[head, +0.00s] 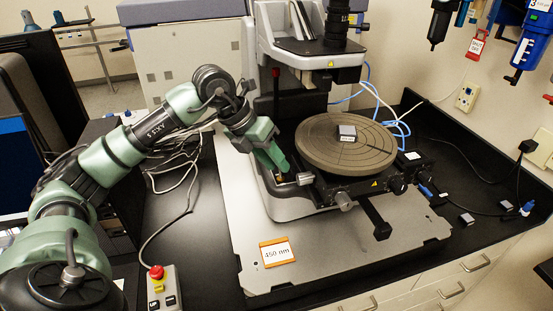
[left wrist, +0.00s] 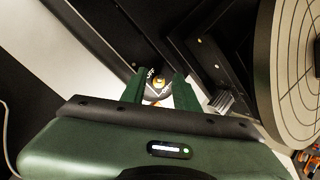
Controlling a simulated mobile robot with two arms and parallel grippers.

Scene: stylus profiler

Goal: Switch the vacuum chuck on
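The vacuum chuck is a round brown-grey disc (head: 318,152) with rings on its top and a small grey block (head: 347,132) on it. In the left wrist view part of the disc (left wrist: 300,75) shows at the right. A small switch with a yellow-brass middle (left wrist: 159,84) and a label that seems to read OFF shows in the left wrist view. My left gripper (head: 281,168) points down at the instrument base, left of the disc. In the left wrist view its two green fingers (left wrist: 159,80) stand apart, with the switch between and beyond their tips. Contact cannot be told.
The profiler's head (head: 320,55) hangs above and behind the disc. A control box with a red button (head: 157,272) lies at the front left. A 450 nm sign (head: 277,252) is on the grey base plate (head: 330,265). Cables run at the right.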

